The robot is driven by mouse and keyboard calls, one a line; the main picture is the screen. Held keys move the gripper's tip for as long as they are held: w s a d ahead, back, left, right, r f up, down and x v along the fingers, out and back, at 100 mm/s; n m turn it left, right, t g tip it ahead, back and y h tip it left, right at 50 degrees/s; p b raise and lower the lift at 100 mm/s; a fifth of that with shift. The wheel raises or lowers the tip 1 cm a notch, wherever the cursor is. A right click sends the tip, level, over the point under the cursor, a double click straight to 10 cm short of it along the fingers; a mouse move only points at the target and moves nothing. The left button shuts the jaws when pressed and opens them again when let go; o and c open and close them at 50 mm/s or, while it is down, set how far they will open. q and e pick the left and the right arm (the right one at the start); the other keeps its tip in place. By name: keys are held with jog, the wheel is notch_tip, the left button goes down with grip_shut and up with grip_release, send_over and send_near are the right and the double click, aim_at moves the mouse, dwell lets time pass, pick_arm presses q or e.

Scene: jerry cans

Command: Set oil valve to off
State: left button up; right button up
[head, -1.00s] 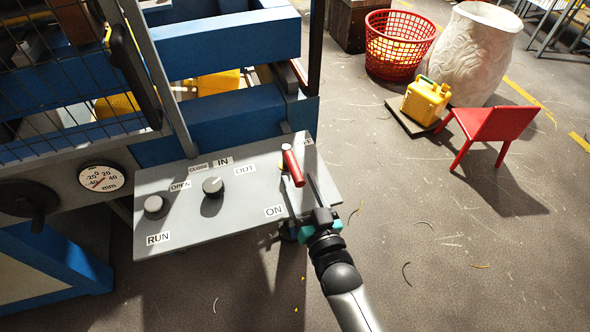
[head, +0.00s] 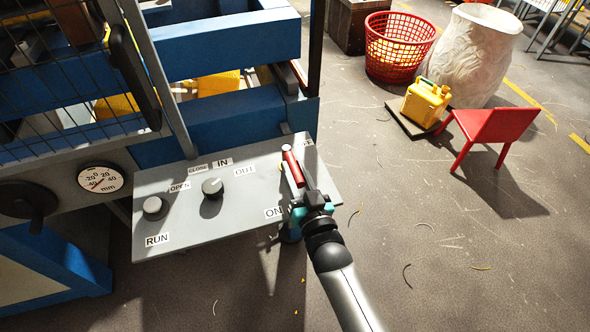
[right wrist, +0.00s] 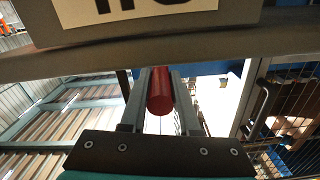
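The oil valve is a red-handled lever (head: 293,164) on the right part of the grey control panel (head: 225,220), between an ON label (head: 273,212) and a partly hidden label (head: 307,143) at the far right corner. My right gripper (head: 296,178) reaches it from the front right, with a finger on each side of the red handle. In the right wrist view the round end of the handle (right wrist: 160,98) lies between the two fingers, with narrow gaps showing beside it. My left gripper is not in view.
Left on the panel are two knobs (head: 212,187) (head: 152,205) with RUN, OPEN, CLOSE, IN and OUT labels. A blue machine frame (head: 225,130) stands behind.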

grip_shut()
dwell(0.9)
